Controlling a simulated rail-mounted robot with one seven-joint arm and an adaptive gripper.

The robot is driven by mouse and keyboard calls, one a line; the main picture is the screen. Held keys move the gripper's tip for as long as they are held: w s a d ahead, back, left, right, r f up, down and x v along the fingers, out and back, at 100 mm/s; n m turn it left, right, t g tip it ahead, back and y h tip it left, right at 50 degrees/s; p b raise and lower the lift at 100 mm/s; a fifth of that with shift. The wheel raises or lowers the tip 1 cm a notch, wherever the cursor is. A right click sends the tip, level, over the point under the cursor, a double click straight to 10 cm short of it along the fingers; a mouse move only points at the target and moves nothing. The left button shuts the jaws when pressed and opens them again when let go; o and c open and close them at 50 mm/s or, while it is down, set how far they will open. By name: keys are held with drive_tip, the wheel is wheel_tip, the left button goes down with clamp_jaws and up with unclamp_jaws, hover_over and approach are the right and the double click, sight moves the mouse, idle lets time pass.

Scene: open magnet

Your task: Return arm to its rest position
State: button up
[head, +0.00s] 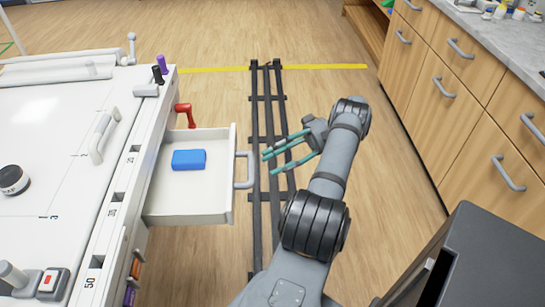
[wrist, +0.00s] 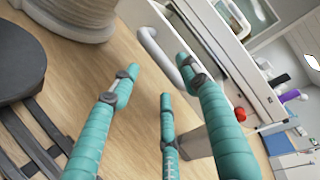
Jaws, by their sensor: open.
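My gripper (head: 288,148) has teal fingers and shows in the head view just right of an open drawer, pointing left toward its handle (head: 243,170). The fingers are spread and empty. In the wrist view my gripper (wrist: 150,95) is open too, with free space between the fingers. The white drawer (head: 185,207) is pulled out from the bench and holds a blue block (head: 189,160). The drawer handle also shows in the wrist view (wrist: 157,48), beyond the fingertips and apparently apart from them.
The white bench (head: 60,170) fills the left, with a black round object (head: 14,180) on top and a red hook (head: 185,114) at its edge. Wooden cabinets (head: 455,90) stand at the right. Dark rails (head: 267,110) run along the floor; the floor beyond is clear.

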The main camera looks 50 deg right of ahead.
sight(253, 169)
drive_tip(key=x, duration=0.7)
drive_tip(key=shift+a, duration=0.15)
drive_tip(key=shift+w+a+f, duration=0.1)
drive_tip(key=shift+w+a, duration=0.15)
drive_tip(key=shift+w, duration=0.05)
drive_tip(key=shift+s+d, duration=0.3)
drive_tip(key=shift+d, duration=0.15)
drive_tip(key=v, duration=0.7)
drive_tip(key=shift+x, duration=2.8)
drive_tip(key=shift+d, duration=0.1)
